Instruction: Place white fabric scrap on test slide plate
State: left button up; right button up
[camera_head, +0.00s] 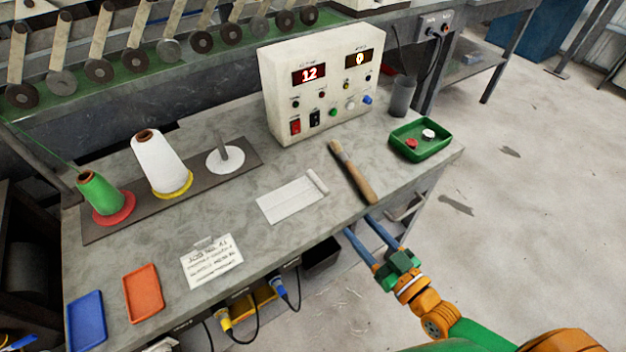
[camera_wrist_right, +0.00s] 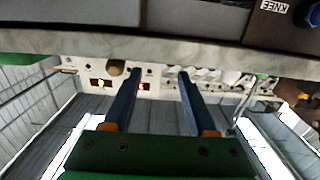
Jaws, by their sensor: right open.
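A flat white piece (camera_head: 288,201) with a rolled strip (camera_head: 317,182) at its right end lies on the table, left of a wooden-handled brush. It looks like fabric, but I cannot tell for sure. No plate is clearly marked as the test slide plate; an orange plate (camera_head: 143,292) and a blue plate (camera_head: 86,320) lie at the front left. My right gripper (camera_head: 357,224) is open and empty, just off the table's front edge, below the brush handle. Its two blue fingers stand apart in the wrist view (camera_wrist_right: 158,75). My left gripper does not show clearly.
The brush (camera_head: 353,172) and a green tray (camera_head: 420,140) with small red and white pieces are nearby. A control box (camera_head: 322,85) stands behind. Thread cones (camera_head: 160,162) stand on a dark base at left. A written note (camera_head: 212,263) lies in front.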

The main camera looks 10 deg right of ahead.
aim_at(328, 193)
jog(key=x, duration=0.8)
jog(key=r+b+x, duration=0.1)
jog(key=x, duration=0.3)
jog(key=shift+a, duration=0.4)
jog(key=shift+s, duration=0.1)
grip_shut()
